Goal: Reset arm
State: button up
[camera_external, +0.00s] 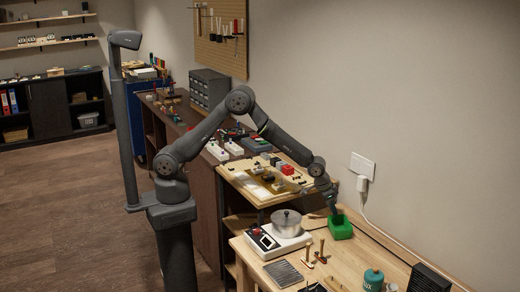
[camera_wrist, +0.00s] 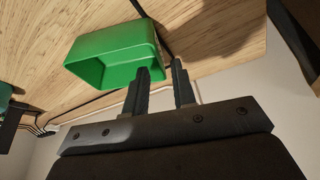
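My gripper (camera_external: 333,207) is low over the right part of the wooden workbench, right at the green open box (camera_external: 340,228). In the wrist view my gripper (camera_wrist: 160,66) has its two dark fingers apart with a clear gap between them, and nothing is seen held. The left finger overlaps the near right edge of the green box (camera_wrist: 110,47); I cannot tell whether it touches. The box stands on the wood, and its inside is only partly visible.
A white device with a metal pot (camera_external: 286,223) stands left of the box. Wooden-handled tools (camera_external: 321,252), a teal jar (camera_external: 373,280) and a black box (camera_external: 428,279) are nearer. A wall plug and cable (camera_external: 362,185) are behind, right of the arm.

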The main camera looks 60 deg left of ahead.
jog(key=x, duration=0.4)
jog(key=shift+f, duration=0.35)
notch_tip(320, 180, up, 5)
jog(key=shift+w+f, duration=0.1)
jog(key=shift+f, duration=0.05)
jog(key=s+d+r, duration=0.5)
jog(key=s+r, duration=0.2)
jog(key=s, duration=0.4)
jog(key=w+a+r+n+y, duration=0.1)
jog(key=w+a+r, duration=0.3)
jog(key=a, duration=0.3)
jog(key=w+a+r+n, duration=0.2)
jog(key=w+a+r, duration=0.15)
jog(key=a, duration=0.45)
jog(key=w+a+r+n+y, duration=0.1)
jog(key=w+a+r, duration=0.3)
jog(key=a, duration=0.3)
jog(key=a+r+n, duration=0.2)
jog(key=a+r, duration=0.3)
jog(key=a, duration=0.8)
jog(key=a+r+n+y, duration=0.1)
jog(key=a+r+n, duration=0.2)
jog(key=a, duration=1)
jog(key=shift+w+a+r+y, duration=0.3)
jog(key=shift+w+a+r, duration=0.15)
jog(key=shift+r, duration=0.5)
